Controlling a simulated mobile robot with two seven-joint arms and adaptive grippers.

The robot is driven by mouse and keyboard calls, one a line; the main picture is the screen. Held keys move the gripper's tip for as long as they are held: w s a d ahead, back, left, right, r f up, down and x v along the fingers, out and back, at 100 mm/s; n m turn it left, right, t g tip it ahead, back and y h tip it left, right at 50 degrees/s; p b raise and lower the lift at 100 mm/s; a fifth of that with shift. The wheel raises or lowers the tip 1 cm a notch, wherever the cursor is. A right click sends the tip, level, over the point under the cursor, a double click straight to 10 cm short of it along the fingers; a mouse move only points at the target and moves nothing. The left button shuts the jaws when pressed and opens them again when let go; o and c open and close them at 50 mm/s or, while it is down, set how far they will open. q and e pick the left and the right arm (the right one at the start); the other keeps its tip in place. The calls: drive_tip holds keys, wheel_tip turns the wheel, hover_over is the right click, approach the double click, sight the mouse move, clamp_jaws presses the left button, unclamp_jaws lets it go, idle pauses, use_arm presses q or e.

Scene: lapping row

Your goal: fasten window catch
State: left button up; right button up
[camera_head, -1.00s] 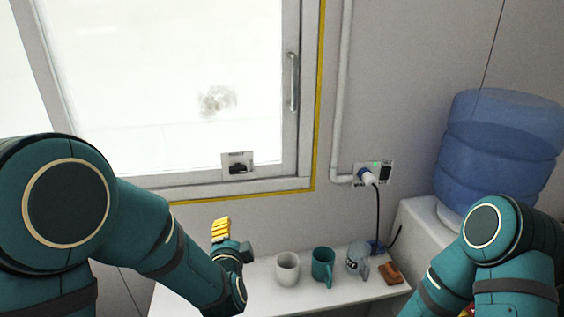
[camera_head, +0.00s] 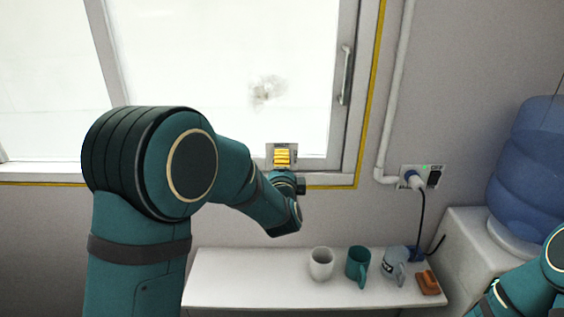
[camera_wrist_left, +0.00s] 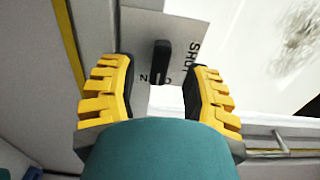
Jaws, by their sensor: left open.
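The window catch is a short black lever (camera_wrist_left: 161,62) on a pale plate (camera_wrist_left: 187,28) at the bottom of the window frame. The plate carries the word SHUT and other lettering partly covered. In the head view the plate (camera_head: 282,145) shows around the yellow fingers, and the lever is hidden behind them. My left gripper (camera_head: 282,157) is in front of the plate. In the left wrist view its yellow fingers (camera_wrist_left: 160,72) are open, one on each side of the lever, with gaps visible on both sides. My right gripper is out of view.
A white shelf (camera_head: 235,283) below the window holds a white mug (camera_head: 321,264), a teal mug (camera_head: 358,267), a grey mug (camera_head: 395,266) and a brown block (camera_head: 428,283). A socket with plug (camera_head: 420,178) and a water cooler bottle (camera_head: 525,170) are at the right.

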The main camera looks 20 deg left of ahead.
use_arm(q)
drive_tip(key=shift+x, duration=1.5)
